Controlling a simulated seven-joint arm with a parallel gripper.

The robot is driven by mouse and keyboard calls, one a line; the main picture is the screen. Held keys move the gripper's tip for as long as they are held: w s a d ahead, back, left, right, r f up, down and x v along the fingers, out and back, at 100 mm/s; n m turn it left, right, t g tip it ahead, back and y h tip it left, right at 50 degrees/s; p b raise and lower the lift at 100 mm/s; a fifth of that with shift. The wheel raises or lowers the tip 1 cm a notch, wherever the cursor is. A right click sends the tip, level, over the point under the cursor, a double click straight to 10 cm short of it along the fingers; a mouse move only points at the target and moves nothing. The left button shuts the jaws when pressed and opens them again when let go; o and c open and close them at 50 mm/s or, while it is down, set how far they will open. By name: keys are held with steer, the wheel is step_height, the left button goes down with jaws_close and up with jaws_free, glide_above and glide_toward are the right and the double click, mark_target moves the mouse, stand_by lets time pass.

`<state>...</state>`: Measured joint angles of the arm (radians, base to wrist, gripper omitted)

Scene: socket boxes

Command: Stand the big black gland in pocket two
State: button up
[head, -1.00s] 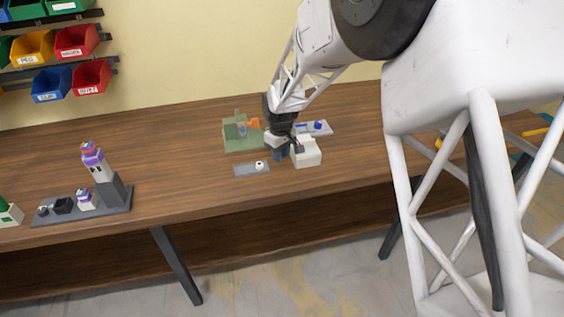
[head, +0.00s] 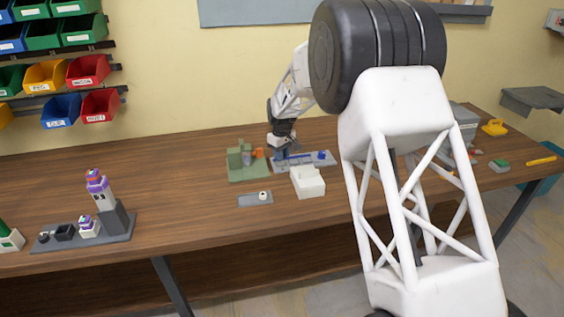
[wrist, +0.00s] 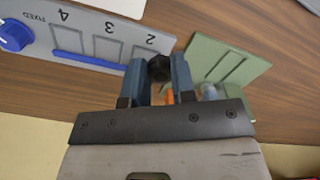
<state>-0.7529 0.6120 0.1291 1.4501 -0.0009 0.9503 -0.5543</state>
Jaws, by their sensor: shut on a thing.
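My gripper (wrist: 158,74) is shut on the big black gland (wrist: 159,68), a dark hexagonal part between the blue fingers in the wrist view. In the head view my gripper (head: 281,154) is at the left end of the grey pocket board (head: 321,165); the gland cannot be made out there. In the wrist view the board (wrist: 92,20) carries the labels 2, 3, 4 and FIXED, a blue bar and a blue knob. Pocket two (wrist: 146,52) is just left of the gland, partly hidden by a finger. I cannot tell the gland's height above the board.
A green fixture (head: 240,173) with orange and grey parts stands close beside my gripper; it also shows in the wrist view (wrist: 240,66). A white block (head: 308,184) stands in front of the board. A small grey plate (head: 250,200) with a white piece lies nearer the front.

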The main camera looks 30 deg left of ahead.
glide_above(282, 165)
steer(key=shift+w+a, duration=0.15)
steer(key=shift+f, duration=0.25)
stand_by(0.5)
steer(key=shift+f, duration=2.3)
steer(key=shift+f, duration=0.15)
steer(key=o, duration=1.4)
steer(key=shift+c, duration=0.2)
step_height(282, 165, up, 7)
stand_by(0.7)
stand_by(0.6)
